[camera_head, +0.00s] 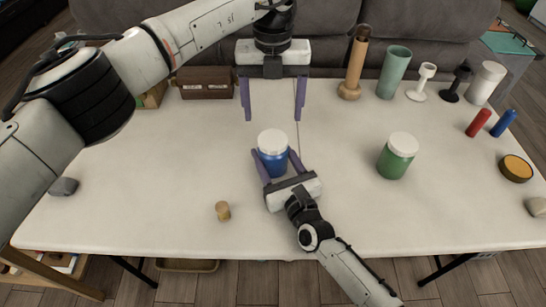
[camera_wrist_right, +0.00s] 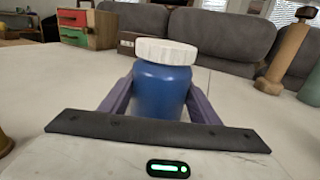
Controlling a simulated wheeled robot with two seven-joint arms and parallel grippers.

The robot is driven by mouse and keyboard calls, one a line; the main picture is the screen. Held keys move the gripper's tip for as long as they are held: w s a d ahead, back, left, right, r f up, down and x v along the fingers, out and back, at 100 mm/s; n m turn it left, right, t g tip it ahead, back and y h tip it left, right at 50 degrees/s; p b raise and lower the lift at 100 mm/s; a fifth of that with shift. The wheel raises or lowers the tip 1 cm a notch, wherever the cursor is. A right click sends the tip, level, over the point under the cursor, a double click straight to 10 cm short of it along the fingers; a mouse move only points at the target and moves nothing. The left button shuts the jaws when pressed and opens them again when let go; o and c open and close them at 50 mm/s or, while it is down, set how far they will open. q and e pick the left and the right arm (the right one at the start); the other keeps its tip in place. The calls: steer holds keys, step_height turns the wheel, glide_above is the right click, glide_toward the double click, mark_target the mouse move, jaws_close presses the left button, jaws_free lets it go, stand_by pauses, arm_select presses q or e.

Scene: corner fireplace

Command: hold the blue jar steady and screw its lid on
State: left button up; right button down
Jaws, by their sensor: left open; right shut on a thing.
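The blue jar (camera_head: 272,161) stands upright on the white table near its middle. A white lid (camera_head: 272,141) sits on top of it; I cannot tell how tightly. In the right wrist view the blue jar (camera_wrist_right: 160,92) stands between the fingers, with the lid (camera_wrist_right: 166,51) on it. My right gripper (camera_head: 278,160) is shut on the jar's body from the front. My left gripper (camera_head: 273,112) is open and empty, fingers pointing down, behind and above the jar and apart from the lid.
A green jar with a white lid (camera_head: 397,155) stands to the right. A brown box (camera_head: 205,83), a wooden vase (camera_head: 354,68), a green cup (camera_head: 394,72) and candle holders line the back. The table's left middle is clear.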

mark_target(273, 139)
arm_select(q)
steer(key=shift+f, duration=4)
steer(key=c, duration=1.1)
steer(key=m, duration=1.1)
steer(key=shift+m, duration=0.4)
steer(key=o, duration=1.2)
steer(key=shift+o, duration=0.2)
